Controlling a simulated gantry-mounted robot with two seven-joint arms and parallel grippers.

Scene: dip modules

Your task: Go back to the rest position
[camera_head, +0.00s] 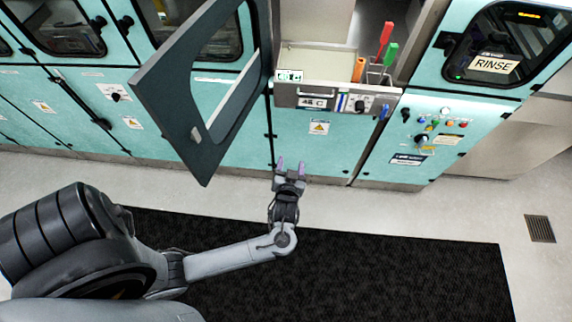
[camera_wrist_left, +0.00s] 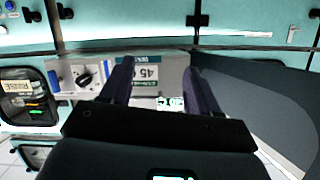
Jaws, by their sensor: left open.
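My left gripper (camera_head: 290,168) is open and empty in the head view, in front of the teal cabinet (camera_head: 305,150) and below the open module. It also shows in the left wrist view (camera_wrist_left: 160,85), its two fingers apart with nothing between them. My left arm comes in from the lower left over the dark mat. My right gripper is not in the frames.
A dark-framed door (camera_head: 150,90) stands swung open, left of and above my left gripper. The open module's front panel (camera_head: 320,97) has a knob; colored-handled tools (camera_head: 388,53) stand behind it. A RINSE module (camera_head: 495,62) is at right. A black mat (camera_head: 400,275) covers the floor.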

